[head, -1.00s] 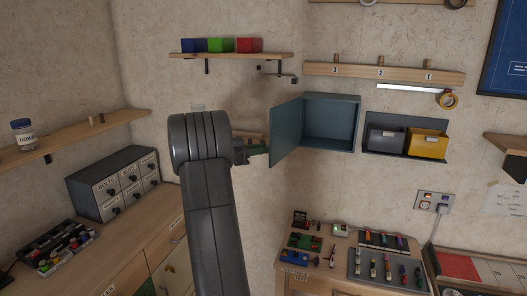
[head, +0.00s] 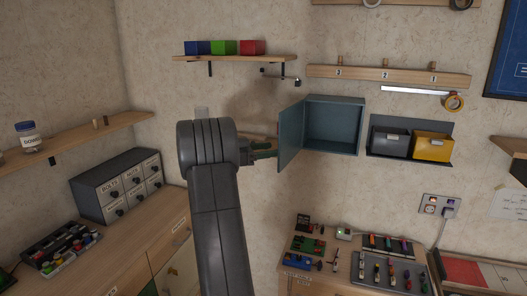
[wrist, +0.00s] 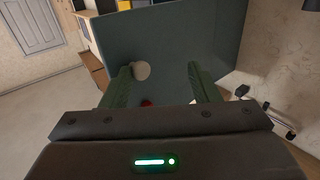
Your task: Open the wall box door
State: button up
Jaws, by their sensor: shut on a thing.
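The wall box (head: 337,128) is a blue-grey open box on the wall in the head view. Its door (head: 291,135) is hinged at the box's left side and stands swung out from the wall, so the empty inside shows. My gripper (head: 266,153) is at the outer left face of the door. In the wrist view the door (wrist: 172,45) fills the upper middle, and my gripper's (wrist: 163,78) green fingers reach to it. A pale round knob (wrist: 141,71) shows beside the left finger. The gripper is shut on the door's knob, though the contact is not clearly seen.
A shelf (head: 235,58) with coloured bins is above left. A peg rail (head: 388,76) runs above the box, and grey and yellow bins (head: 410,143) hang to its right. A workbench with tools (head: 340,258) is below. The space before the box is clear.

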jog(key=shift+w+r, duration=0.15)
jog(key=shift+r, duration=0.1)
jog(key=b+v, duration=0.3)
jog(key=v, duration=1.1)
jog(key=shift+f+b, duration=0.25)
jog(key=shift+b, duration=0.05)
jog(key=shift+d, duration=0.15)
jog(key=p+x, duration=0.2)
jog(key=x, duration=0.9)
jog(key=shift+w+d+p, duration=0.15)
jog(key=shift+d+p, duration=0.05)
jog(key=shift+p, duration=0.2)
